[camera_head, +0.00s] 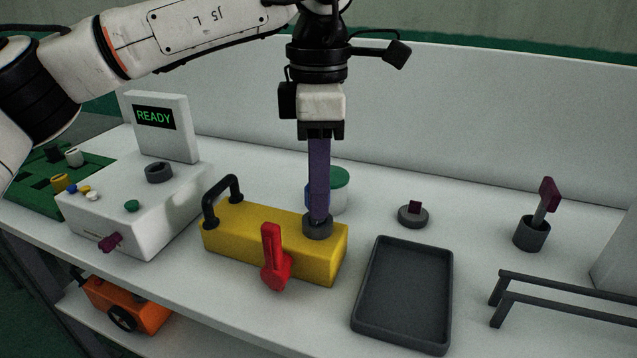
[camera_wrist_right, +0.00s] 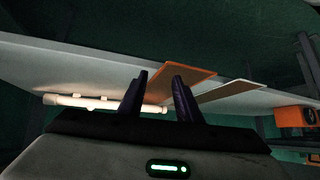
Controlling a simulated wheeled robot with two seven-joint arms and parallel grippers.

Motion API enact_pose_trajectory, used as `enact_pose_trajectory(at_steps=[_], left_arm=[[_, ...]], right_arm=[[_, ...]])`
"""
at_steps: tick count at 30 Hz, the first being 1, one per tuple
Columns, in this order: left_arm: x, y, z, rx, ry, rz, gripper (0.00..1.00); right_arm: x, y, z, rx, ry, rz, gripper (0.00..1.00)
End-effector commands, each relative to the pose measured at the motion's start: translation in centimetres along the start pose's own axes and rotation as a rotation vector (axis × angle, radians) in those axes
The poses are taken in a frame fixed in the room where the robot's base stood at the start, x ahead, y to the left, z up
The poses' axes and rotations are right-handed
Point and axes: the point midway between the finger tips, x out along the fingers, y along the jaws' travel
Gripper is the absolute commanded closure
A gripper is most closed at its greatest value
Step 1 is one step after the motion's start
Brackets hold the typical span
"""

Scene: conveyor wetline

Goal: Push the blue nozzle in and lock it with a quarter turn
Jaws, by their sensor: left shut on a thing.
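My left gripper (camera_head: 318,218) points straight down, with its purple fingers shut at the grey round socket (camera_head: 317,231) on top of the yellow block (camera_head: 225,235). The blue nozzle is hidden by the fingers, so its depth and turn in the socket cannot be told. A sliver of blue shows beside the fingers, but I cannot tell whether it belongs to the green-topped round thing (camera_head: 341,178) behind. A red lever (camera_head: 273,258) hangs on the block's front. My right gripper (camera_wrist_right: 160,78) shows in the right wrist view, its fingers apart and nothing between them.
A black handle (camera_head: 221,195) rises from the block's left end. A white box with a READY screen (camera_head: 154,117) stands left. A dark tray (camera_head: 401,242), a small grey knob (camera_head: 413,216), a grey cup (camera_head: 531,234) and a dark rail (camera_head: 560,283) lie right. An orange machine (camera_head: 127,305) sits below.

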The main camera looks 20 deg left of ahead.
Motion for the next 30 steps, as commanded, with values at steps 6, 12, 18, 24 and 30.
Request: enact_pose_trajectory(at_steps=[6, 12, 18, 24, 30], left_arm=[[0.6, 0.0, 0.0, 0.0, 0.0, 0.0, 1.0], [1.0, 0.0, 0.0, 0.0, 0.0, 0.0, 1.0], [1.4, 0.0, 0.0, 0.0, 0.0, -0.001, 1.0], [1.5, 0.0, 0.0, 0.0, -0.001, 0.0, 0.55], [1.5, 0.0, 0.0, 0.0, 0.0, 0.0, 0.52]], right_arm=[[0.2, 0.0, 0.0, -0.001, 0.005, 0.0, 0.69], [0.5, 0.1, -0.2, -0.002, 0.012, 0.0, 0.69], [0.7, 0.2, -0.3, -0.003, 0.017, 0.001, 0.69], [0.7, 0.1, -0.2, -0.003, 0.016, 0.001, 0.69], [0.7, 0.1, -0.1, -0.003, 0.015, 0.0, 0.69]])
